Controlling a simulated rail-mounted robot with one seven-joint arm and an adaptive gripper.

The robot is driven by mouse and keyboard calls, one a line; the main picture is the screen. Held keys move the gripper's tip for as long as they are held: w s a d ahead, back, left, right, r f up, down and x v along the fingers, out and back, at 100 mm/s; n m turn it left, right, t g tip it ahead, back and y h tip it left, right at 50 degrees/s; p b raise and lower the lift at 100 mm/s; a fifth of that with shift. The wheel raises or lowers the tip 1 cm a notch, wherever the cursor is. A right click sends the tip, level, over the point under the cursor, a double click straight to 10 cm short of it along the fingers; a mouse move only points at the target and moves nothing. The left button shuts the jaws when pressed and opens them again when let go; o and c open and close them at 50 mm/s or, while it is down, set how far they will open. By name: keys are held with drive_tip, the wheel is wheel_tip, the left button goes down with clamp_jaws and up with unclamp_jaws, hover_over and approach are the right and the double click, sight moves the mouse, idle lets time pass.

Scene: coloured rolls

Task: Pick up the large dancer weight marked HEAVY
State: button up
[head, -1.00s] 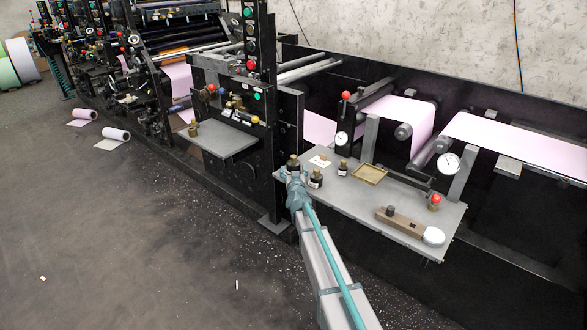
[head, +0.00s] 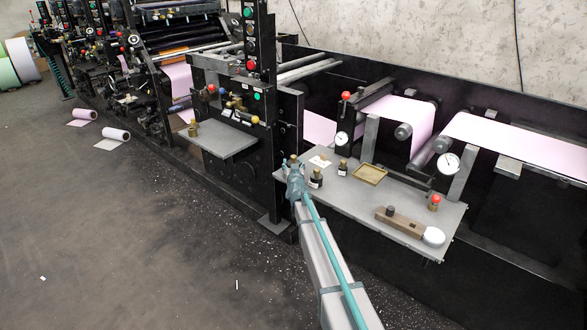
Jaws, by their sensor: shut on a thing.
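The large dancer weight (head: 294,158), dark with a brass knob, is at the left end of the grey shelf (head: 375,208). My gripper (head: 294,168) is shut on it and hides most of its body, so only the top shows. I cannot read its marking or tell whether it is clear of the shelf. A medium dark weight (head: 316,179) with a pale label stands just right of my gripper. A smaller weight (head: 342,167) stands farther right and back.
A white card (head: 320,161) and a brass tray (head: 369,175) lie behind and right of the weights. A wooden block (head: 402,221), a white disc (head: 434,237) and a red-topped brass piece (head: 435,202) occupy the right end. A dark machine upright stands close left.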

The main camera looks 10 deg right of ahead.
clamp_jaws()
drive_tip(key=shift+r, duration=0.1)
drive_tip(key=shift+r, duration=0.1)
